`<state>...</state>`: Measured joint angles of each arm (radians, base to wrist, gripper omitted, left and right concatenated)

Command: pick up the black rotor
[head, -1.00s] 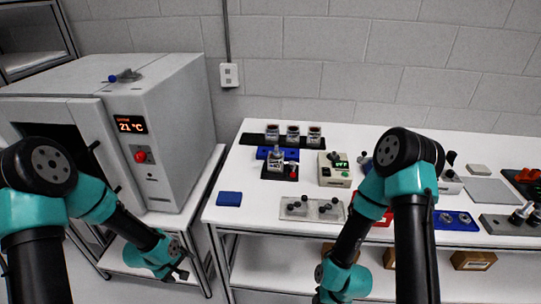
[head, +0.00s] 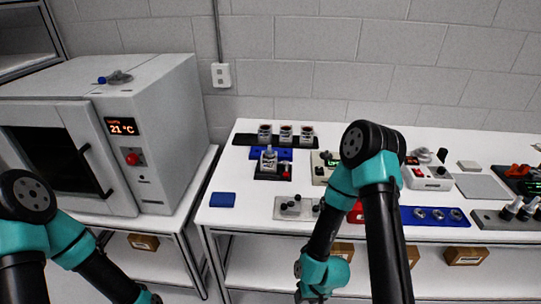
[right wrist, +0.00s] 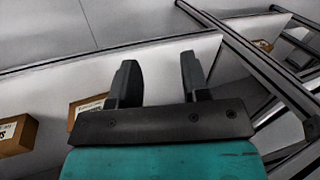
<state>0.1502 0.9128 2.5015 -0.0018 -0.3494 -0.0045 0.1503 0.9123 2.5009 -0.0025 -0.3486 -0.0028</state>
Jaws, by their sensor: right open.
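Dark, upright knob-like parts stand on a grey block (head: 484,219) at the right of the white table; one (head: 510,208) could be the black rotor, but they are too small to tell. My right gripper (right wrist: 157,68) is open, with nothing between its fingers in the right wrist view. It hangs low in front of the table, far left of the grey block, and its fingers are unclear at the bottom edge of the head view. My left arm (head: 75,250) runs down out of the picture, so its gripper is not visible.
A blue tray (head: 430,225) with round metal parts lies left of the grey block. A grey plate (head: 481,187) lies behind. Several cardboard boxes, one (head: 466,256) at right, sit on the shelf below. The oven (head: 160,120) stands at left.

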